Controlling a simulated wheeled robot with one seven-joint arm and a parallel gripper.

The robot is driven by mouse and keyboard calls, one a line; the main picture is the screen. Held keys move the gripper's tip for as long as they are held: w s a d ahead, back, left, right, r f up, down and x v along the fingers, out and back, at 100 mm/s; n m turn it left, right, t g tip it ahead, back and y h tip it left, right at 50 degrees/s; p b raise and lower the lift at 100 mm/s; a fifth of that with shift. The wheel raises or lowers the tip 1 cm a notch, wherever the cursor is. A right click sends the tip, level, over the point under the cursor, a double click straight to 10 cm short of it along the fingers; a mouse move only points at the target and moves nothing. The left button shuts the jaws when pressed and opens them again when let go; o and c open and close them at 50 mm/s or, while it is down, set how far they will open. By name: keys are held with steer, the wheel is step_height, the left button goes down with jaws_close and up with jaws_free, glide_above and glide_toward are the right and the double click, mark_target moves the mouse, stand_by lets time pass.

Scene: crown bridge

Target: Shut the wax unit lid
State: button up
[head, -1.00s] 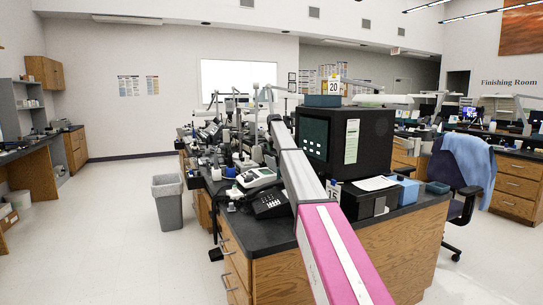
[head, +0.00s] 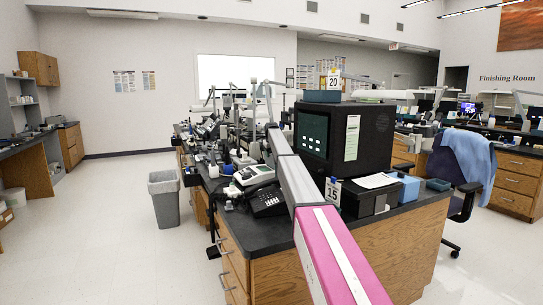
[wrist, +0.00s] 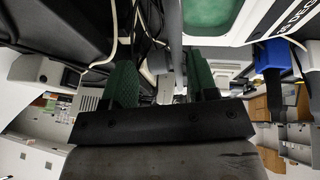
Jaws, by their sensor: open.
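A white bench unit with a dark green top (head: 254,175) stands on the near bench left of my arm in the head view; I take it to be the wax unit. Its lid cannot be made out clearly at this size. In the wrist view, part of a white unit (wrist: 232,40) with a green panel and dark lettering shows at the upper right; I cannot tell whether it is the same unit. My gripper (wrist: 162,82) shows two green fingers apart, with nothing seen held between them. In the head view my arm hides the gripper.
A black telephone (head: 268,201) sits beside the unit. A large black cabinet (head: 370,140) stands right of my arm on the dark bench top (head: 310,240). In the wrist view, cables (wrist: 150,20) and a blue part (wrist: 270,62) are close. Floor left of the bench is clear around a grey bin (head: 165,200).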

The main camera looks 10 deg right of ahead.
mark_target(268, 161)
steer(key=shift+w+f, duration=0.25)
steer(key=shift+f, duration=0.2)
jaws_close()
steer(key=shift+s+a, duration=0.1)
steer(key=shift+a, duration=0.05)
stand_by(0.3)
steer(key=a+h, duration=0.1)
steer(key=s+a+n+t+h, duration=0.1)
steer(key=h, duration=0.1)
steer(key=a+f+t+h, duration=0.1)
steer(key=a+h, duration=0.1)
steer(key=shift+s, duration=0.15)
steer(key=shift+s+a+f, duration=0.35)
steer(key=shift+a+f, duration=0.4)
steer(key=shift+a, duration=0.1)
steer(key=shift+f, duration=0.2)
